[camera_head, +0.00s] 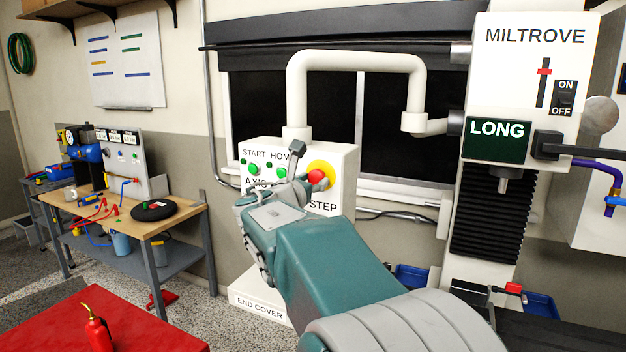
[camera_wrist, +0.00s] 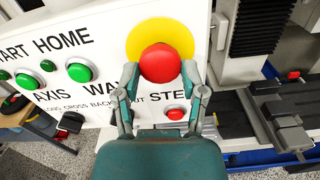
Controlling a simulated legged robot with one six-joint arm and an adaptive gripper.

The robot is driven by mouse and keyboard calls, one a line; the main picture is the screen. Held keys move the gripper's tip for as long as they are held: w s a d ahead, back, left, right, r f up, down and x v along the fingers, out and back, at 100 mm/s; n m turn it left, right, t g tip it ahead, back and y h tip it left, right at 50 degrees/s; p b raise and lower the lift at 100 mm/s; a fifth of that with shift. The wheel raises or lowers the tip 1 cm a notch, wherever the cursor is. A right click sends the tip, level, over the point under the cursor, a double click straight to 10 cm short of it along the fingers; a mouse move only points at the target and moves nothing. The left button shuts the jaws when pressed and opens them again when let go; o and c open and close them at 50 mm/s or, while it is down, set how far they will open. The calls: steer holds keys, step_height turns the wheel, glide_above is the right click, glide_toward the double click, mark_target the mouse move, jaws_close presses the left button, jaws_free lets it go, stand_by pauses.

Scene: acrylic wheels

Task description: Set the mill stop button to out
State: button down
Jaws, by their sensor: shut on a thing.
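The mill stop button is a red mushroom head (camera_head: 318,177) on a yellow round plate, at the right of the white control box (camera_head: 345,165). In the wrist view the red button (camera_wrist: 160,63) stands out in front of its yellow plate (camera_wrist: 140,34). My gripper (camera_wrist: 159,72) has one finger on each side of the red head and is shut on it. In the head view my gripper (camera_head: 306,171) reaches the box from below, and my arm hides part of the panel. Whether the button is in or out I cannot tell.
Green buttons (camera_wrist: 79,72) and a black switch (camera_wrist: 71,122) sit left of the stop button. A small red button (camera_wrist: 176,113) is below it. The mill head (camera_head: 525,75) stands at the right. A bench (camera_head: 185,219) and a red table (camera_head: 150,320) are at the left.

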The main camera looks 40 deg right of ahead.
steer(key=shift+d+m, duration=0.1)
steer(key=shift+m, duration=0.7)
steer(key=shift+f+m, duration=0.1)
steer(key=shift+m, duration=1.3)
steer(key=shift+d, duration=0.1)
steer(key=shift+m, duration=0.4)
steer(key=shift+f+m, duration=0.1)
steer(key=shift+m, duration=1)
